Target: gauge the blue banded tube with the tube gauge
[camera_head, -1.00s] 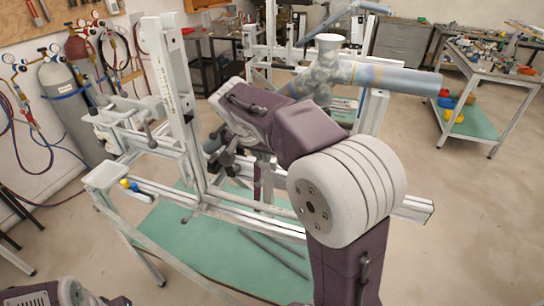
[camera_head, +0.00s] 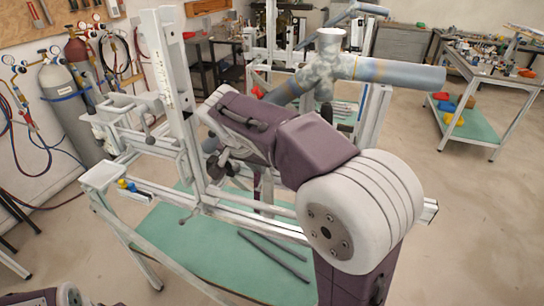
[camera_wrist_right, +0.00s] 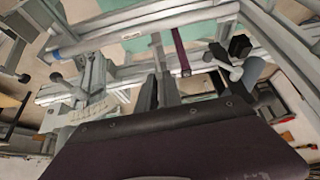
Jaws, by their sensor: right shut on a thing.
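A tube with a blue band (camera_head: 133,187) lies along the left end of the jig's lower beam, beside a yellow-banded end (camera_head: 124,183). In the right wrist view a blue band (camera_wrist_right: 54,53) shows near a pale tube's end at upper left. My right gripper (camera_head: 213,168) is at the jig's upright, to the right of and above the banded ends. In the right wrist view its dark fingers (camera_wrist_right: 158,92) are shut on a small grey thing (camera_wrist_right: 158,50). It is too small and covered to tell whether this is the tube gauge. My left gripper is out of view.
The jig's white upright (camera_head: 172,90) stands close beside my right gripper. A clamp with a handle (camera_wrist_right: 228,64) is near the fingers. Joined grey-blue tubes (camera_head: 400,74) are behind my right arm.

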